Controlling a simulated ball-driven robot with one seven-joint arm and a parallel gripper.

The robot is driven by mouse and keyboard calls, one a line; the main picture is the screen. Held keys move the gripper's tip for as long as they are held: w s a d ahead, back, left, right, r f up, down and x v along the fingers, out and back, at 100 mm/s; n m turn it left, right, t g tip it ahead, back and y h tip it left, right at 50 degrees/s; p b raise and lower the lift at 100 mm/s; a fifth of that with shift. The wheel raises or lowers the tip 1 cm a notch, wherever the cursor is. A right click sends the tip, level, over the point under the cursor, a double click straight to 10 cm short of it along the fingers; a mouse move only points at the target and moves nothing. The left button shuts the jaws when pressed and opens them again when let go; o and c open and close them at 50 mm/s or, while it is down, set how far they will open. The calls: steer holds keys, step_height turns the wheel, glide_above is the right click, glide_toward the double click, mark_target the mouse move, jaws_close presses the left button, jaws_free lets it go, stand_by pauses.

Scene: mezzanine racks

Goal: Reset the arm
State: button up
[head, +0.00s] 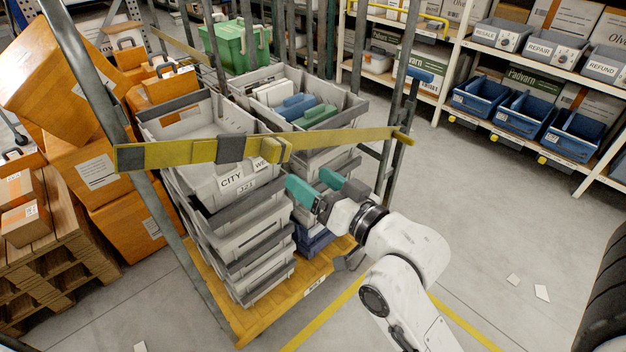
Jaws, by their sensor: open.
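My gripper (316,187) is at the end of my white arm, near the centre of the picture. Its two teal fingertips are apart, with nothing seen between them. It is in front of the stacked grey crates, just below the yellow strap (350,139). A grey crate (205,172) labelled "CITY WE" tops the front stack, left of my gripper. I cannot tell whether the fingers touch the crates.
A yellow-based cart (262,312) with grey posts carries the crates. Orange boxes (100,178) and pallets (62,268) stand at left. A shelf rack with blue bins (522,112) is at upper right. The grey floor (480,220) between is mostly clear.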

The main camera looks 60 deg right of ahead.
steer(key=shift+f, duration=0.1)
stand_by(0.3)
steer(key=s+a+f+n+g+y, duration=0.1)
steer(key=a+f+n+g+y, duration=0.2)
steer(key=f, duration=0.6)
steer(key=s+a+f+n+g+y, duration=0.1)
steer(key=a+f+g, duration=0.35)
steer(key=f, duration=0.35)
steer(key=s+a+f+n+g, duration=0.3)
steer(key=s+f+g, duration=0.6)
steer(key=s, duration=0.3)
steer(key=shift+a+f+y, duration=0.2)
steer(key=shift+a+y, duration=0.05)
steer(key=shift+y, duration=0.15)
